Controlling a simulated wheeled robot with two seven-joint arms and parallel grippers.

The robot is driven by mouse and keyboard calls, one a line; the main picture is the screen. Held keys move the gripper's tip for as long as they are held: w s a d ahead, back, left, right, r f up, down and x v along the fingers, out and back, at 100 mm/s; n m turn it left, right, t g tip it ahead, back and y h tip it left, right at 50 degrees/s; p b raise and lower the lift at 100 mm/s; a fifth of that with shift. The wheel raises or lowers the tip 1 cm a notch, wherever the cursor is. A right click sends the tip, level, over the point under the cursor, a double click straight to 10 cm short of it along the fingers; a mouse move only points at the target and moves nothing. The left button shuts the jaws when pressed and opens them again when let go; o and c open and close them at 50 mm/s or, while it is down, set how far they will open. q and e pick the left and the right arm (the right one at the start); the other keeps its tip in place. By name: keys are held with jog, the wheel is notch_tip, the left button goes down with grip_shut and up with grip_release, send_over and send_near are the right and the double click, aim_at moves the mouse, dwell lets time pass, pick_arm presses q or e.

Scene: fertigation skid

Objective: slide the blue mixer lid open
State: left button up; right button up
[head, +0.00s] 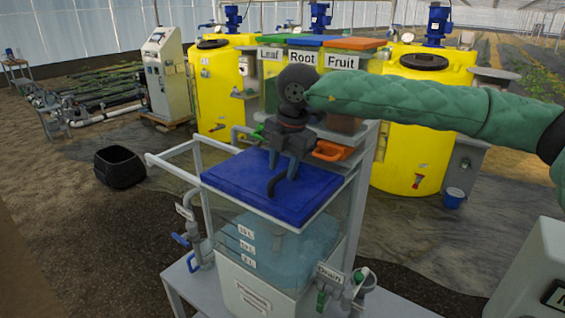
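The blue mixer lid (228,178) is a flat square panel on top of a clear tank (300,250) with level labels and bluish contents. The lid appears to cover the tank top. My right gripper (284,176) comes in from the right on the green-sleeved arm and points down at the middle of the lid. A dark curved piece (276,186), perhaps the lid's handle, shows at its fingertips. I cannot tell whether the fingers touch or hold it, as the gripper body hides part of it. My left gripper is not in view.
White rails (180,158) frame the mixer's left side. Behind it stand bins labelled Leaf, Root and Fruit (342,62) and yellow tanks (418,130). An orange-handled part (333,150) sits just behind the lid. A drain valve (322,297) is at the front right. A black bin (119,167) stands left.

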jog(key=shift+a+f, duration=0.1)
jog(key=shift+f, duration=0.1)
jog(key=shift+w+f, duration=0.15)
jog(key=shift+f, duration=0.15)
jog(key=shift+c, duration=0.9)
grip_shut()
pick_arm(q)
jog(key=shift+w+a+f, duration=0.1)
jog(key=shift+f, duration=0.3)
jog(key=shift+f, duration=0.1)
